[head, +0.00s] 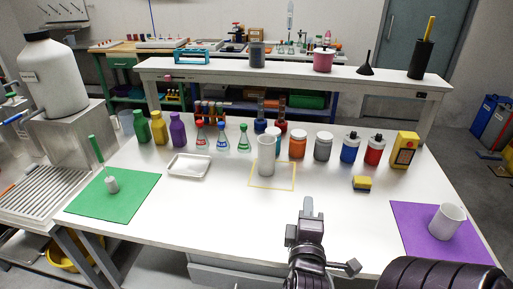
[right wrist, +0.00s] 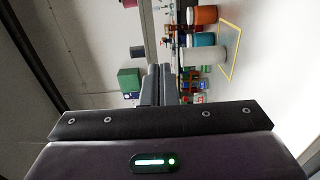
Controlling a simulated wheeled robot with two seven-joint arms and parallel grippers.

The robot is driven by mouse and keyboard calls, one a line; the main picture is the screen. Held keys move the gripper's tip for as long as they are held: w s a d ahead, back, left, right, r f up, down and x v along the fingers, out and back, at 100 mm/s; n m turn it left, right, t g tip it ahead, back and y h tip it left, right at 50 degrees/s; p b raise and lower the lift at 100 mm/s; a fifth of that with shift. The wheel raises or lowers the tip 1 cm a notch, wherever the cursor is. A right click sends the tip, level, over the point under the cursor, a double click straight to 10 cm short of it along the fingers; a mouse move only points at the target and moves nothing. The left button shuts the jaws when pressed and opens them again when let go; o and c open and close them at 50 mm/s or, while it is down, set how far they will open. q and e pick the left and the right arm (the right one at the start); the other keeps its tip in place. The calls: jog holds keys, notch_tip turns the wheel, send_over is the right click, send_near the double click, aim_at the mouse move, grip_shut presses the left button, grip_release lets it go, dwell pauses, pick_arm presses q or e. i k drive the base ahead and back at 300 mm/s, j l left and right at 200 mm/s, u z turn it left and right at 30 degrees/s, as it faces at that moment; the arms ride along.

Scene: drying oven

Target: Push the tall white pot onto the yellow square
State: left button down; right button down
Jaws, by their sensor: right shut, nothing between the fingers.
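The tall white pot (head: 266,156) stands upright on the white table. Its base appears to be within the back part of the yellow square outline (head: 272,189), with bare table inside the outline in front of it. The pot (right wrist: 203,56) and the yellow outline (right wrist: 236,61) also show sideways in the right wrist view. My right gripper (head: 308,207) is shut and empty, in front and to the right of the pot, apart from it. Its closed fingers show in the right wrist view (right wrist: 160,85). My left gripper is not in view.
Lidded jars (head: 298,146) stand close to the pot's right. Flasks (head: 243,140) and a white tray (head: 189,174) are to its left. A white beaker (head: 446,221) stands on a purple mat (head: 409,232). The table's front middle is clear.

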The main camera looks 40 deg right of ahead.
aim_at(267, 155)
jog(key=i+l, duration=0.2)
jog(key=l, duration=0.15)
jog(key=i+l, duration=0.2)
jog(key=l, duration=0.15)
jog(key=i+l, duration=0.2)
jog(key=l, duration=0.15)
